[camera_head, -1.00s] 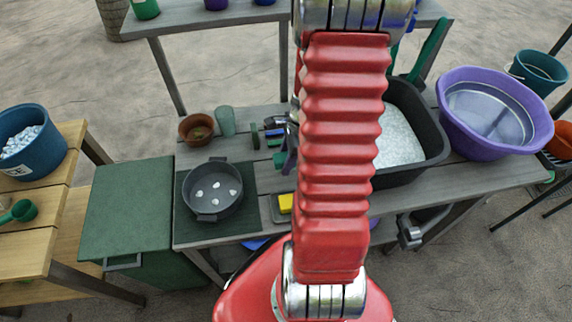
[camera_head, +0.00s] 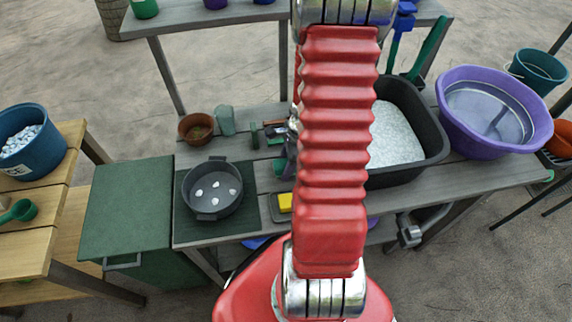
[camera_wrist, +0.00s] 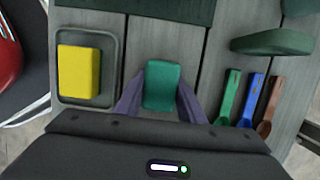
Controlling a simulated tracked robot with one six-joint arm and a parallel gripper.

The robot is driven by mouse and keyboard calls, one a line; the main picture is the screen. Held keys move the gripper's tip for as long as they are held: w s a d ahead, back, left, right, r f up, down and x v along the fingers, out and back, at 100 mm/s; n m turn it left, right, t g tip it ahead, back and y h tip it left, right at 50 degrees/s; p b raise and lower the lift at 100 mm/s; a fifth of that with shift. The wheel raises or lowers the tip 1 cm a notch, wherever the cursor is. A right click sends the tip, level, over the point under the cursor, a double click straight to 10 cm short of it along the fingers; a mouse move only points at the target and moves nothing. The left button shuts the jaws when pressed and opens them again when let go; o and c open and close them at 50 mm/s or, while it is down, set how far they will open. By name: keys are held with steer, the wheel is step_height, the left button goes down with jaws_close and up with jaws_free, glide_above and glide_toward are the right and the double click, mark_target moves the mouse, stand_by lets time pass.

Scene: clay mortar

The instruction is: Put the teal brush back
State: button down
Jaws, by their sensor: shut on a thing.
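The teal brush (camera_wrist: 162,85) is between the two purple-grey fingers of my gripper (camera_wrist: 160,97) in the wrist view. My gripper is shut on it. Only its rounded top shows; its underside is hidden, and I cannot tell whether it touches the bench. It is over the grey slats, between a tray with a yellow sponge and several spoons. In the head view the red arm hides most of the gripper, and I cannot make out the brush there.
The yellow sponge (camera_wrist: 79,70) lies in a small grey tray (camera_wrist: 112,42). Green, blue and brown spoons (camera_wrist: 250,100) lie to the right, below a dark green oblong (camera_wrist: 272,42). A black pan (camera_head: 212,188) sits on a green mat; a black tub (camera_head: 432,165) stands right of my arm.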

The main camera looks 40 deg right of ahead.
steer(key=shift+s+f, duration=0.1)
steer(key=shift+f, duration=0.1)
steer(key=c, duration=1.5)
jaws_free()
steer(key=o, duration=0.3)
steer(key=shift+s+a+f, duration=0.1)
steer(key=shift+f, duration=0.05)
steer(key=shift+r, duration=0.8)
steer(key=v, duration=1.2)
steer(key=shift+w, duration=0.3)
